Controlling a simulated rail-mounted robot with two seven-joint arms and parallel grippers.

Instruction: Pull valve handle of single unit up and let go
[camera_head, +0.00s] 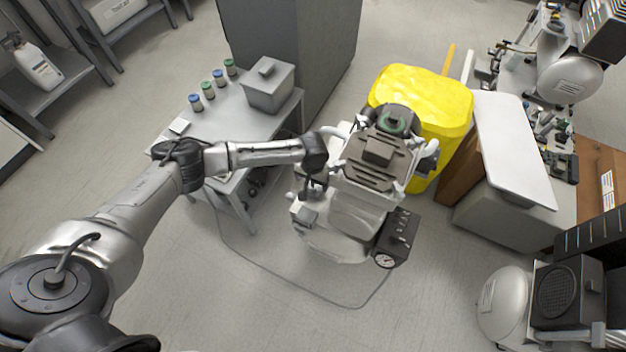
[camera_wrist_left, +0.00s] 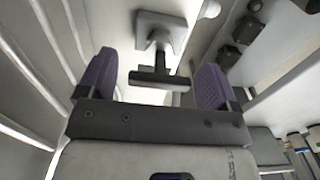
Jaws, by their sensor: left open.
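The single unit (camera_head: 358,215) stands on the floor at the centre of the head view, a pale compressor with a dark top and a gauge box at its lower right. My left arm reaches in from the left, and my left gripper (camera_head: 312,188) is at the unit's left side, small and partly hidden by my wrist. In the left wrist view its two purple fingers (camera_wrist_left: 154,82) are apart. A dark bar-shaped handle (camera_wrist_left: 162,79), seemingly the valve handle, shows between the fingertips, below a pale square bracket. I cannot tell whether the fingers touch it. My right gripper is not in view.
A grey table (camera_head: 228,125) with several small jars and a grey box (camera_head: 268,84) stands left of the unit. A yellow bin (camera_head: 425,95) is behind it. A cable (camera_head: 290,283) loops across the floor. Other compressors (camera_head: 545,300) are at right.

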